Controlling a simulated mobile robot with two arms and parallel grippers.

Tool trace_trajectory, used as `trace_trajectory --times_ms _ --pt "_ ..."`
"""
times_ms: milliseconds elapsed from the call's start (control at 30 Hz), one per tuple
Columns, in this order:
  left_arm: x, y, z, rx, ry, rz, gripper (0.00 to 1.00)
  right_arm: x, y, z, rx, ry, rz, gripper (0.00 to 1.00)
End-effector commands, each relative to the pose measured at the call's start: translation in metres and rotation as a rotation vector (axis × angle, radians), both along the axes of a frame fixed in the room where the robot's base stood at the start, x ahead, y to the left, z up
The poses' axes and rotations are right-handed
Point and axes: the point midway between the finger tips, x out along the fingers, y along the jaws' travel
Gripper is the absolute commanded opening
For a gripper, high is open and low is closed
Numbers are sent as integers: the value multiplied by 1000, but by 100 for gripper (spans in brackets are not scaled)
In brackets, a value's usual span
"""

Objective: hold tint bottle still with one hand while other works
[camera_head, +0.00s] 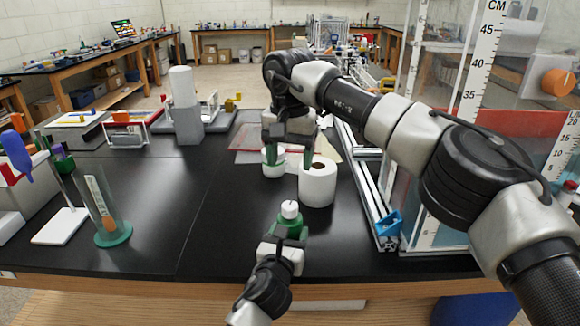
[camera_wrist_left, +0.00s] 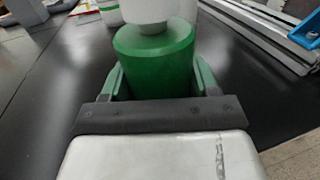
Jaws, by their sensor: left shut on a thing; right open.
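The tint bottle (camera_head: 290,211) is green with a white cap and stands upright near the front edge of the black bench. My left gripper (camera_head: 289,232) is shut on it, one finger on each side; the left wrist view shows the green bottle body (camera_wrist_left: 155,62) between the fingers. My right gripper (camera_head: 289,158) is open farther back, above and behind the bottle. Its fingers hang beside a small white cup (camera_head: 273,168) and a white paper roll (camera_head: 318,186). Whether the fingers touch either one I cannot tell.
An aluminium extrusion frame (camera_head: 372,205) with a blue bracket (camera_head: 389,224) stands to the right. A clear ruled panel (camera_head: 447,190) rises beside it. A glass cylinder on a green base (camera_head: 113,233) stands at the left.

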Motion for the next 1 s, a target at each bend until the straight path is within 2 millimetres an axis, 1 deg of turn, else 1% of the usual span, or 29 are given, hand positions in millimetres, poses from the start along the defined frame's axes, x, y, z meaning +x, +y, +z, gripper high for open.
trace_trajectory --times_ms 267,300,367,400,500,733,833,933,1000 --pt "0 0 -1 0 2 0 33 0 0 0 0 0 0 63" --pt "0 0 -1 0 2 0 62 0 0 0 0 0 0 63" --pt "0 0 -1 0 2 0 71 0 0 0 0 0 0 63" --pt "0 0 -1 0 2 0 77 0 0 0 0 0 0 63" --pt "0 0 -1 0 1 0 90 0 0 0 0 0 0 63" --pt "0 0 0 0 0 0 90 0 0 0 0 0 0 63" --pt "-4 1 0 1 0 0 90 0 0 0 0 0 0 63" --pt "-15 5 -1 1 0 1 90 0 0 0 0 0 0 63" --pt "-28 8 -1 1 1 -1 90 0 0 0 0 0 0 63"
